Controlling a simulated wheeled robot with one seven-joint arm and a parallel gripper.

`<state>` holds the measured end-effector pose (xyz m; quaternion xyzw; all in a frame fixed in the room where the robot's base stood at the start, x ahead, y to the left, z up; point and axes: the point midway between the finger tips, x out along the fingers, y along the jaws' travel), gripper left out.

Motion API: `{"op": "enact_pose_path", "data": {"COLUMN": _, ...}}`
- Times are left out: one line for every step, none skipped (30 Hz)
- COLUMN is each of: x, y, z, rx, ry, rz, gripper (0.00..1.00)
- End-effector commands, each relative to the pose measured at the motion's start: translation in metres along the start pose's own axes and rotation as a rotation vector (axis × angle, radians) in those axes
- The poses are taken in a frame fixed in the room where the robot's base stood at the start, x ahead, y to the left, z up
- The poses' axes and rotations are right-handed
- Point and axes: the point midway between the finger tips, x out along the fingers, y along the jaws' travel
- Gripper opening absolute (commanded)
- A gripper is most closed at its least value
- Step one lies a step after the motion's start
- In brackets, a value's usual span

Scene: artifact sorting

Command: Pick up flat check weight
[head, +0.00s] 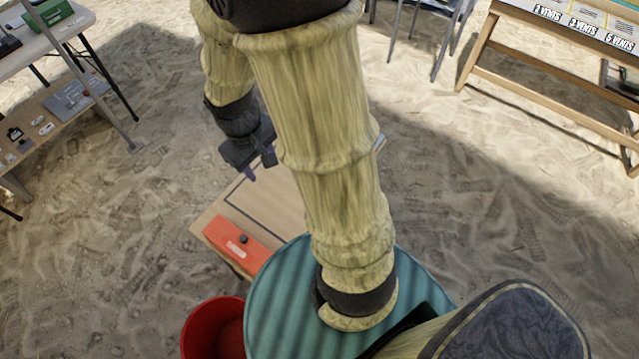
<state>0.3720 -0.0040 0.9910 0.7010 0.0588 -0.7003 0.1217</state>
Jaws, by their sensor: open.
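My gripper (259,166) hangs left of centre in the head view, above the left part of a low wooden table (214,211). Its fingers are apart and I see nothing between them. I cannot make out a flat check weight for certain. Small dark and pale items lie on a board (40,150) at the left, too small to identify. My arm covers the middle of the view and part of the wooden table, so things there may be hidden.
An orange-red box (222,233) with a dark knob sits at the table's near edge. A red bucket (232,335) and a teal ribbed round surface (275,300) are in front. A white table (35,40) stands left, a wooden stand (545,66) right. Sandy ground between is open.

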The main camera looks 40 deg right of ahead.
Motion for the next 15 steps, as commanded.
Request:
{"op": "enact_pose_path", "data": {"x": 0.029, "y": 0.0, "z": -0.006, "rx": -0.06, "ry": -0.058, "rz": 0.016, "gripper": 0.45}}
{"op": "enact_pose_path", "data": {"x": 0.04, "y": 0.001, "z": -0.009, "rx": -0.097, "ry": -0.09, "rz": 0.028, "gripper": 0.45}}
{"op": "enact_pose_path", "data": {"x": 0.054, "y": 0.003, "z": -0.013, "rx": -0.147, "ry": -0.134, "rz": 0.044, "gripper": 0.45}}
{"op": "enact_pose_path", "data": {"x": 0.064, "y": 0.004, "z": -0.016, "rx": -0.183, "ry": -0.167, "rz": 0.058, "gripper": 0.45}}
{"op": "enact_pose_path", "data": {"x": 0.074, "y": 0.006, "z": -0.018, "rx": -0.219, "ry": -0.202, "rz": 0.071, "gripper": 0.45}}
{"op": "enact_pose_path", "data": {"x": 0.088, "y": 0.009, "z": -0.022, "rx": -0.268, "ry": -0.247, "rz": 0.09, "gripper": 0.45}}
{"op": "enact_pose_path", "data": {"x": 0.099, "y": 0.01, "z": -0.025, "rx": -0.302, "ry": -0.279, "rz": 0.104, "gripper": 0.45}}
{"op": "enact_pose_path", "data": {"x": 0.109, "y": 0.012, "z": -0.028, "rx": -0.339, "ry": -0.313, "rz": 0.12, "gripper": 0.45}}
{"op": "enact_pose_path", "data": {"x": 0.123, "y": 0.015, "z": -0.032, "rx": -0.385, "ry": -0.358, "rz": 0.141, "gripper": 0.45}}
{"op": "enact_pose_path", "data": {"x": 0.134, "y": 0.017, "z": -0.034, "rx": -0.42, "ry": -0.393, "rz": 0.158, "gripper": 0.45}}
{"op": "enact_pose_path", "data": {"x": 0.144, "y": 0.019, "z": -0.037, "rx": -0.456, "ry": -0.428, "rz": 0.175, "gripper": 0.45}}
{"op": "enact_pose_path", "data": {"x": 0.157, "y": 0.022, "z": -0.041, "rx": -0.501, "ry": -0.473, "rz": 0.199, "gripper": 0.45}}
{"op": "enact_pose_path", "data": {"x": 0.167, "y": 0.024, "z": -0.045, "rx": -0.536, "ry": -0.507, "rz": 0.218, "gripper": 0.45}}
{"op": "enact_pose_path", "data": {"x": 0.177, "y": 0.026, "z": -0.048, "rx": -0.57, "ry": -0.542, "rz": 0.238, "gripper": 0.45}}
{"op": "enact_pose_path", "data": {"x": 0.191, "y": 0.029, "z": -0.052, "rx": -0.614, "ry": -0.589, "rz": 0.265, "gripper": 0.45}}
